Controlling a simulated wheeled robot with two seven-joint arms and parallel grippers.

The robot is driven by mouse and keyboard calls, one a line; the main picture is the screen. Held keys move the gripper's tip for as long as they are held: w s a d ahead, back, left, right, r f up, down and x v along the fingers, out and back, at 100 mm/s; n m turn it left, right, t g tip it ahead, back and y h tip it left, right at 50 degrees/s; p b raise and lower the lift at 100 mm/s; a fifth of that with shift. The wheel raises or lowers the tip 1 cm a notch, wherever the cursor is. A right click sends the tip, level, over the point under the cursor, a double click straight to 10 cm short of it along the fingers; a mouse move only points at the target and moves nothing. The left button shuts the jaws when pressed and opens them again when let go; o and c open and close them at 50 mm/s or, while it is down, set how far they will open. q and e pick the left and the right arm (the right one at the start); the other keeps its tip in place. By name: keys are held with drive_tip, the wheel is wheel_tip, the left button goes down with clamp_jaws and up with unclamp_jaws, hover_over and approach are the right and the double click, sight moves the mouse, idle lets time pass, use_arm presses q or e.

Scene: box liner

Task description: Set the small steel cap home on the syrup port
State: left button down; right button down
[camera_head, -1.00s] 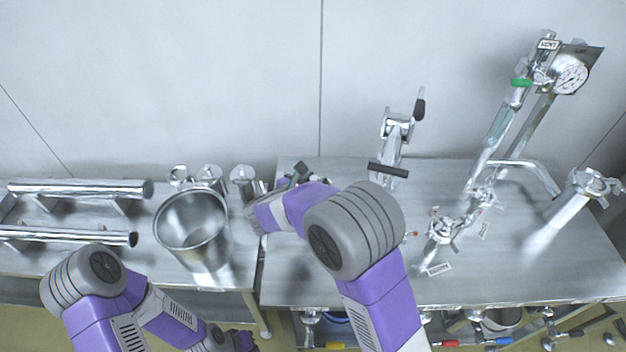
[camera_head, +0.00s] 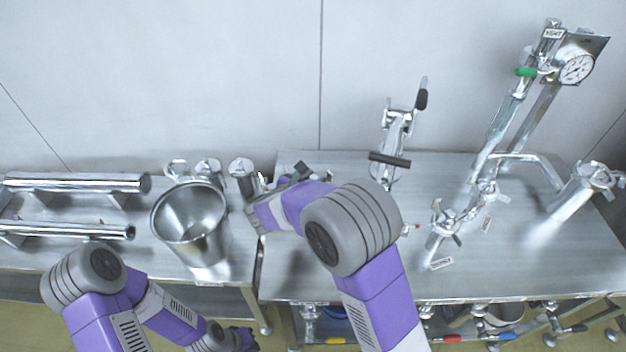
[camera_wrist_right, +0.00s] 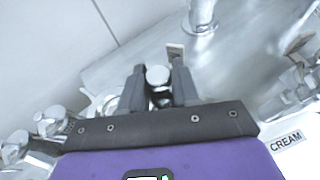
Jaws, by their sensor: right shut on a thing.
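My right gripper (camera_head: 300,174) is over the left part of the right-hand table in the head view. In the right wrist view its dark fingers (camera_wrist_right: 158,88) are shut on a small round steel cap (camera_wrist_right: 157,75). The cap shows its bright top between the fingertips, and its underside is hidden. The gripper is well left of the clamped steel ports (camera_head: 443,222) beside the gauge pipe. I cannot read which port is the syrup port. My left gripper (camera_head: 240,341) is low at the bottom edge; its jaw opening is unclear.
A label in the right wrist view reads CREAM (camera_wrist_right: 286,142). A steel bucket (camera_head: 168,232) and several steel cylinders (camera_head: 243,178) stand on the left table. A clamp-like fitting with black handles (camera_head: 392,135) stands at the back. A pressure gauge (camera_head: 577,68) is far right. The right table's front is clear.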

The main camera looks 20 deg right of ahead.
drive_tip(key=c, duration=0.9)
unclamp_jaws()
drive_tip(key=shift+o, duration=0.8)
drive_tip(key=shift+f, duration=0.1)
